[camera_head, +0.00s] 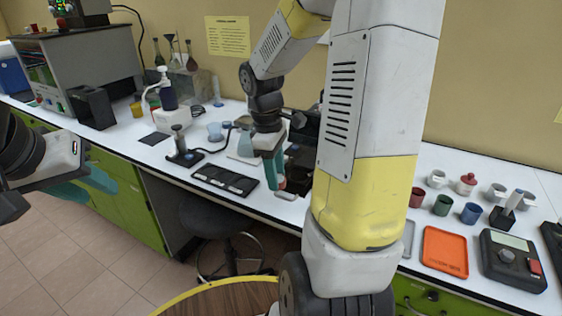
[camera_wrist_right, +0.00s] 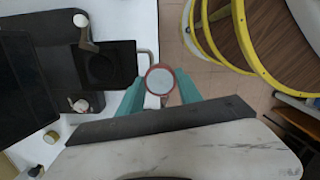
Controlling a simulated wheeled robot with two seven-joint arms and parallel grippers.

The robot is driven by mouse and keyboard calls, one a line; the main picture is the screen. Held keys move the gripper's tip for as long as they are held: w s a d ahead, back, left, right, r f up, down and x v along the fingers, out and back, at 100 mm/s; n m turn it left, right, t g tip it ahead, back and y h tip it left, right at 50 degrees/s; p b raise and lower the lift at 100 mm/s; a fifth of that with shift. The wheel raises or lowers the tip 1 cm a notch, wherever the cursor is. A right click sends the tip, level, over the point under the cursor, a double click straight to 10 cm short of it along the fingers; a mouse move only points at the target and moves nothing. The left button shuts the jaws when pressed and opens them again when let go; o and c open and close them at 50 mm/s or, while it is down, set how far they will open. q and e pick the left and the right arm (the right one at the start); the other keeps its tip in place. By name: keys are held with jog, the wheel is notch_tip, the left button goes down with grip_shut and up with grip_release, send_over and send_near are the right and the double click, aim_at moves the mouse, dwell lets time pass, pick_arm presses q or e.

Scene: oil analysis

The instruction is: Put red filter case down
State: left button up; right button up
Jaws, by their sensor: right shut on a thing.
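The red filter case (camera_wrist_right: 160,80) shows end-on in the right wrist view, a round pale disc with a red rim. My right gripper (camera_wrist_right: 160,92) is shut on it, with a teal finger on each side. In the head view the right gripper (camera_head: 274,172) points down near the bench's front edge, and a small reddish part of the case (camera_head: 282,184) shows at its fingertips. My left gripper (camera_head: 88,186) is at the far left, in front of the bench, with its teal fingers apart and empty.
A black device with a square, round-recessed plate (camera_wrist_right: 107,66) lies beside the case in the wrist view. A black tray (camera_head: 225,180) lies on the bench left of my right gripper. Cups, an orange tray (camera_head: 445,251) and a meter (camera_head: 512,260) stand at right. A stool (camera_head: 215,215) stands below.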

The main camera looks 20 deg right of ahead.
send_over(300, 177)
jog(key=shift+a+f, duration=0.4)
jog(key=shift+f, duration=0.15)
jog(key=shift+w+d+f, duration=0.1)
jog(key=shift+f, duration=0.8)
jog(key=shift+w+d+f, duration=0.1)
jog(key=shift+f, duration=0.8)
jog(key=shift+f, duration=0.1)
jog(key=o, duration=1)
jog(key=shift+o, duration=0.2)
